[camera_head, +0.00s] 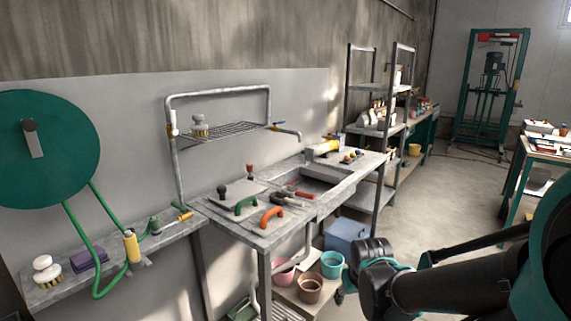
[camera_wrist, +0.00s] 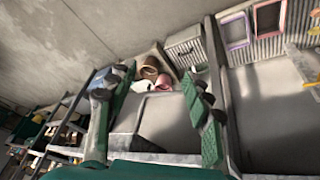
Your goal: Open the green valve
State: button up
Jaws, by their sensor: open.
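I cannot make out the green valve with certainty in either view. In the head view a green hose (camera_head: 78,232) hangs from a large green reel (camera_head: 40,150) on the left wall. It runs down to a yellow-handled fitting (camera_head: 131,246) at a narrow shelf, with a small dark fitting (camera_head: 155,226) beside it. In the wrist view my gripper (camera_wrist: 152,105) is open, its two green-and-grey fingers wide apart with nothing between them. Brown and pink buckets show beyond the fingertips. My gripper's fingers cannot be made out in the head view.
A metal workbench (camera_head: 262,240) with a sink, hand tools and a wire rack stands in the middle. Buckets (camera_head: 331,264) and a blue box (camera_head: 345,236) are under and beside it. Shelving (camera_head: 384,95) stands behind.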

aim_at(183, 209)
jog(key=u, duration=1.6)
